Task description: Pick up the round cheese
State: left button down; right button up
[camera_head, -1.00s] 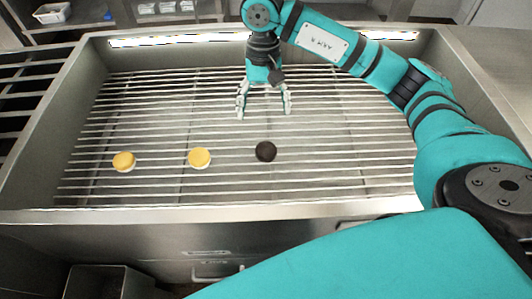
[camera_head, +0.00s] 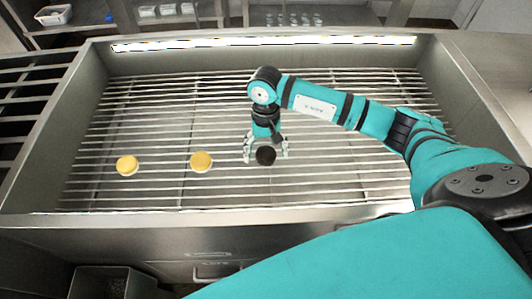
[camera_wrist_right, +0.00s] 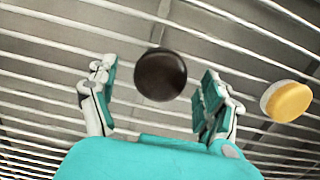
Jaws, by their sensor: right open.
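My right gripper (camera_head: 266,153) is open, low over the metal rack. A dark brown, nearly black round piece (camera_head: 265,156) lies on the bars between its fingers; in the right wrist view the dark piece (camera_wrist_right: 160,74) shows between the open fingertips, with gaps on both sides. Two round pieces have yellow tops and pale sides: one (camera_head: 201,162) is left of the gripper, the other (camera_head: 127,166) is farther left. One yellow piece (camera_wrist_right: 287,101) shows at right in the wrist view. Which piece is the round cheese is not certain from looks. My left gripper is not in view.
The rack of parallel bars (camera_head: 330,185) sits inside a steel basin with raised walls (camera_head: 430,75). The bars right of the gripper and behind the pieces are clear. A shelf with containers (camera_head: 165,10) stands beyond the back wall.

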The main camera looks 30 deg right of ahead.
jog(key=shift+f, duration=0.1)
jog(key=c, duration=1.3)
